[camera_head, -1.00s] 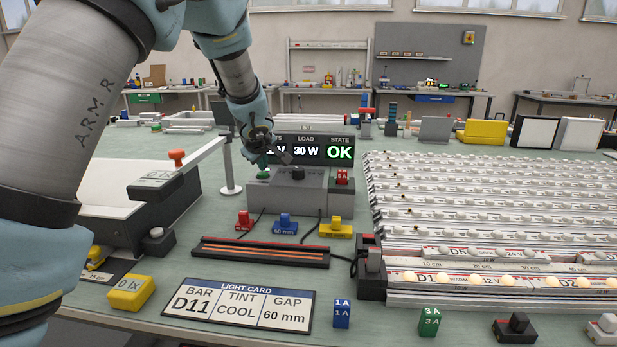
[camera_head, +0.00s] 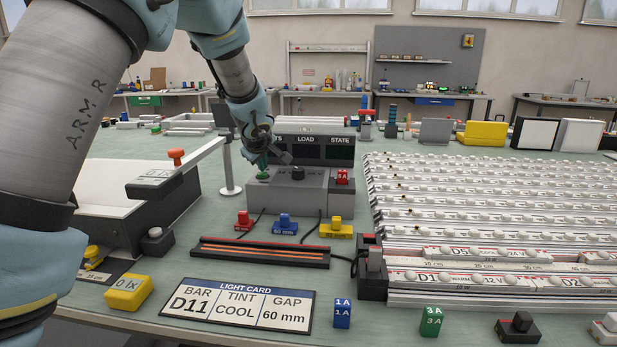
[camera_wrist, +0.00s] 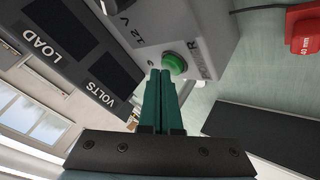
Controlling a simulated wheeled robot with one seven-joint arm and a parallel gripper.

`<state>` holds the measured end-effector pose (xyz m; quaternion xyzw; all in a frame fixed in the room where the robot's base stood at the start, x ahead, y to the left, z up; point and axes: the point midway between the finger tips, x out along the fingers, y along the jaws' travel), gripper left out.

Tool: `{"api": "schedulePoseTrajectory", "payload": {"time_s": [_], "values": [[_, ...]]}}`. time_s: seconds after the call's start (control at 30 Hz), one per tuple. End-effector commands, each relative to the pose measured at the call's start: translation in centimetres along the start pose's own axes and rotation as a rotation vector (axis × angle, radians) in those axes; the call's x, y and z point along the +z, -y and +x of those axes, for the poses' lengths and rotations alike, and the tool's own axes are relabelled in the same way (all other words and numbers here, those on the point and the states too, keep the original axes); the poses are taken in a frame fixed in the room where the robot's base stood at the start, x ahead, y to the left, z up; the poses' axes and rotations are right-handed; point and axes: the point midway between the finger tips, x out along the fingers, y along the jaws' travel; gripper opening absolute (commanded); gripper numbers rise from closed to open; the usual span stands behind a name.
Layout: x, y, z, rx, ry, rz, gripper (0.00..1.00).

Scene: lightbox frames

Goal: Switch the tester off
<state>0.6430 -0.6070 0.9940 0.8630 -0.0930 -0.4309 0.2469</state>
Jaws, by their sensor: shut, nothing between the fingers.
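The tester (camera_head: 300,190) is a grey box with a display panel (camera_head: 318,149) behind its top; the panel is dark, with no figures lit. A green button marked POWER (camera_wrist: 174,63) sits on the tester's top in the wrist view; it also shows in the head view (camera_head: 262,175). My gripper (camera_wrist: 166,78) has its green fingers shut together and empty, with the tips right at the green button. I cannot tell whether they still touch it. In the head view my gripper (camera_head: 262,165) is over the tester's left end.
A black knob (camera_head: 298,173) and a red 5A block (camera_head: 342,176) are on the tester. Red, blue and yellow blocks (camera_head: 285,224) stand in front of it. Lamp bars (camera_head: 480,280) fill the right side, unlit. A lever press (camera_head: 165,180) stands to the left.

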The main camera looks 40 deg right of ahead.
Motion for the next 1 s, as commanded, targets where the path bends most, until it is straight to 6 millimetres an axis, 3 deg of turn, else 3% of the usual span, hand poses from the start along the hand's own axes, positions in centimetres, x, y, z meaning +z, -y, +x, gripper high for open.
{"api": "schedulePoseTrajectory", "payload": {"time_s": [0.27,1.0], "values": [[-0.1,-0.1,-0.1,0.001,-0.001,-0.001,0.00],[-3.2,-3.1,-4.3,0.001,-0.001,-0.001,0.00]]}}
